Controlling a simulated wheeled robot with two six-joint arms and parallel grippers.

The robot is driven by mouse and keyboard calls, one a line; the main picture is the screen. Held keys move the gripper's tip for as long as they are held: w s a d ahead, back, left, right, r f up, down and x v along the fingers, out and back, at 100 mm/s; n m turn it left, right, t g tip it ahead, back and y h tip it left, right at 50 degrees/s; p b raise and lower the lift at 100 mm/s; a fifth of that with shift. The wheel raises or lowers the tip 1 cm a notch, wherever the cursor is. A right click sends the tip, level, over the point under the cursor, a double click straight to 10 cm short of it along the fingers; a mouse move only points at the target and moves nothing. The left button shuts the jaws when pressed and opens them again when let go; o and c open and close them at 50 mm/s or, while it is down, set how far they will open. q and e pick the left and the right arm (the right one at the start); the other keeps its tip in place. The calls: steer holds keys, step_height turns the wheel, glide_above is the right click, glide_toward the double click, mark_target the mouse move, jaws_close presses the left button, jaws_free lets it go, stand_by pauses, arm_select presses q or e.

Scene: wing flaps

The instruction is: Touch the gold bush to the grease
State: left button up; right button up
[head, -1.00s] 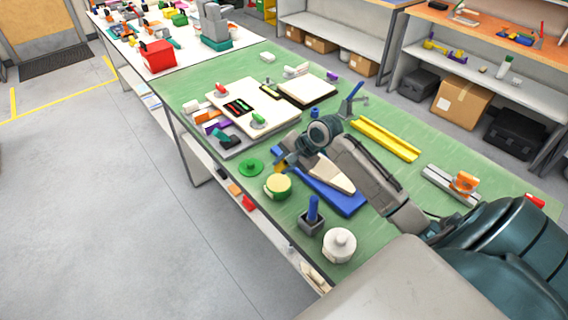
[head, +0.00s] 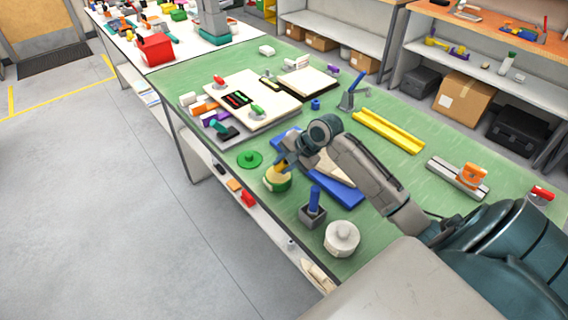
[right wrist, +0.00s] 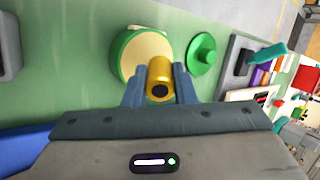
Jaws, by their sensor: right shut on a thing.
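The gold bush (right wrist: 160,78) is a short yellow-gold cylinder with a dark bore, held between the fingers of my right gripper (right wrist: 160,88). The grease is the cream surface (right wrist: 146,54) in a round green tub (right wrist: 123,45). In the head view the bush (head: 279,168) overlaps the far edge of the grease (head: 275,181), with my right gripper (head: 281,162) just above the tub. Whether bush and grease touch cannot be told. My left gripper is not in view.
A green lid (head: 250,159) lies beside the tub. A grey block with a blue peg (head: 313,210) and a white round knob (head: 341,238) stand nearer. A blue plate (head: 340,190) lies under my arm. A cream board (head: 236,102) is behind.

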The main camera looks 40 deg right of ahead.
mark_target(284, 160)
steer(key=shift+f, duration=0.7)
stand_by(0.9)
steer(key=shift+s+f+p, duration=0.1)
steer(key=shift+f+p, duration=0.05)
steer(key=shift+p, duration=0.45)
stand_by(2.1)
step_height(284, 160, up, 6)
steer(key=p, duration=0.7)
steer(key=shift+f, duration=0.25)
steer(key=shift+r+p, duration=0.9)
